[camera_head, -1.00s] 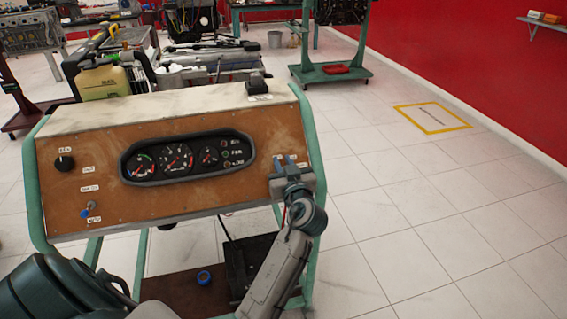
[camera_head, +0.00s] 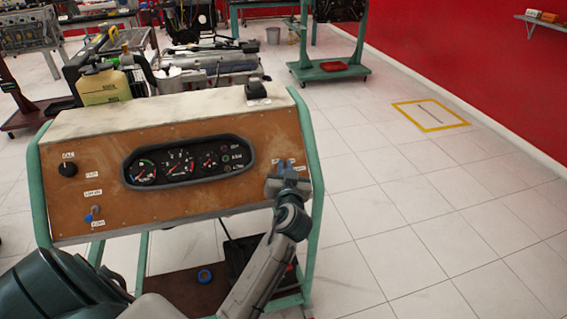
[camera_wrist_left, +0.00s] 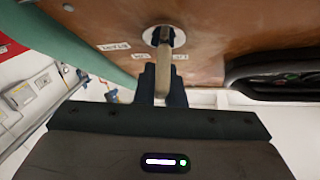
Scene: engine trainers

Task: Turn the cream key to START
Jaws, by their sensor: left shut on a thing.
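The cream key (camera_wrist_left: 163,75) sticks out of a round light lock plate (camera_wrist_left: 163,36) on the brown panel in the left wrist view. My left gripper (camera_wrist_left: 163,90) is shut on the key, a dark finger on each side of it. In the head view my left gripper (camera_head: 287,180) is at the right end of the trainer's panel (camera_head: 110,212) and hides the key and most of the lock. Small white labels (camera_wrist_left: 114,46) lie beside the lock; I cannot read them. My right gripper is not in view.
The panel carries a gauge cluster (camera_head: 188,161), a black knob (camera_head: 67,169) and a blue-tipped switch (camera_head: 95,212). The green frame (camera_head: 310,140) runs along its right edge. A yellowish container (camera_head: 103,85) stands behind. The floor (camera_head: 420,200) to the right is clear.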

